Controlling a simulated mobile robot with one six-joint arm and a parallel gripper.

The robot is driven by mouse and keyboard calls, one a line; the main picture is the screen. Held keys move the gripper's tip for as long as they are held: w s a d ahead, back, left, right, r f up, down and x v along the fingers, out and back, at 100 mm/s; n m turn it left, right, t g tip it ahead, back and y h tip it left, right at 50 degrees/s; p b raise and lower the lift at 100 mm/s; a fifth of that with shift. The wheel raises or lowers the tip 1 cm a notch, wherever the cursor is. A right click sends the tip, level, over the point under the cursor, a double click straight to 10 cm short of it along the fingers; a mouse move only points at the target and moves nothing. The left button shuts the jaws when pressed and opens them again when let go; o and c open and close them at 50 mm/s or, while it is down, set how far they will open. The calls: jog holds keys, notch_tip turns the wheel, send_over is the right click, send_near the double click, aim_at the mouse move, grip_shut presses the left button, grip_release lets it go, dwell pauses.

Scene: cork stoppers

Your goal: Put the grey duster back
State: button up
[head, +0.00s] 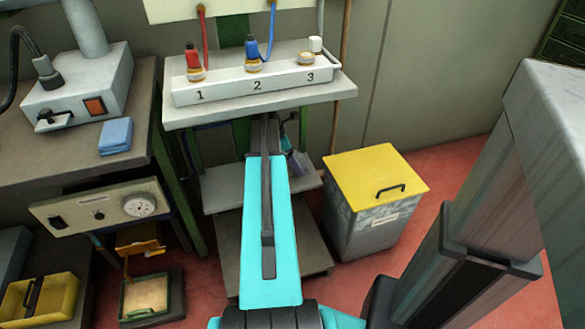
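I cannot make out a grey duster in the head view. A blue folded cloth (116,136) lies on the left bench, but it is not grey. My cyan arm reaches up from the bottom middle toward the underside of the white shelf. My gripper's fingers do not show; the arm hides whatever lies behind it.
A white block (256,84) numbered 1 to 3 stands on the white shelf (345,90), with red and blue plugs. A yellow-lidded bin (375,178) stands right of the lower rack (222,192). A yellow box (38,299) is at lower left.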

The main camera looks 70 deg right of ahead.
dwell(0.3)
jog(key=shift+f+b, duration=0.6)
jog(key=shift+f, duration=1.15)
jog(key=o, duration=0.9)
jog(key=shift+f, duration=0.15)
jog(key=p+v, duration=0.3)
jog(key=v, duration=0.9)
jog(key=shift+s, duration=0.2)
